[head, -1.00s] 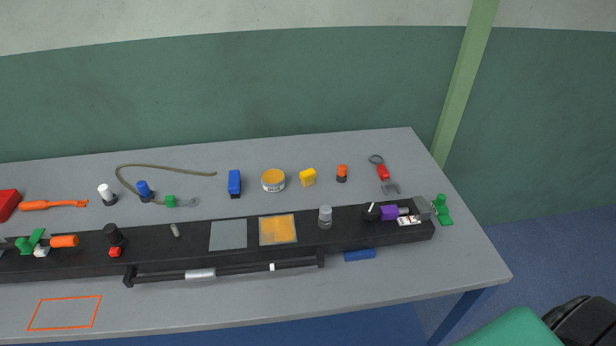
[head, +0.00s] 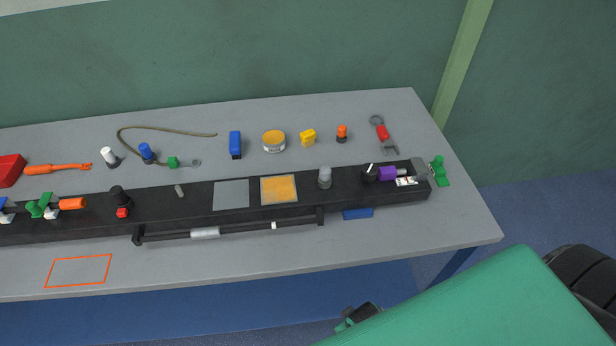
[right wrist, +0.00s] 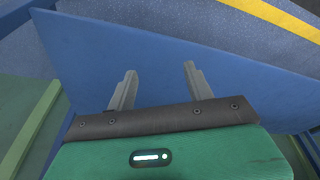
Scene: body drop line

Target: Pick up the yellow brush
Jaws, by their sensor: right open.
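A small yellow block-like item (head: 308,138), which I take to be the yellow brush, stands at the back of the grey table, between a round tin with an orange top (head: 274,141) and a small orange-and-black item (head: 342,133). Its bristles are too small to make out. My right gripper (right wrist: 158,80) is open and empty in the right wrist view, with a blue panel beyond its fingers. It is well away from the yellow item. My green right arm shows at the lower right of the head view, in front of the table. My left gripper is not in view.
A long black rail (head: 155,213) with fittings runs across the table in front of the back row. A blue block (head: 235,145) and red-handled pliers-like tool (head: 382,134) share that row. An orange outline (head: 78,270) marks bare table at front left.

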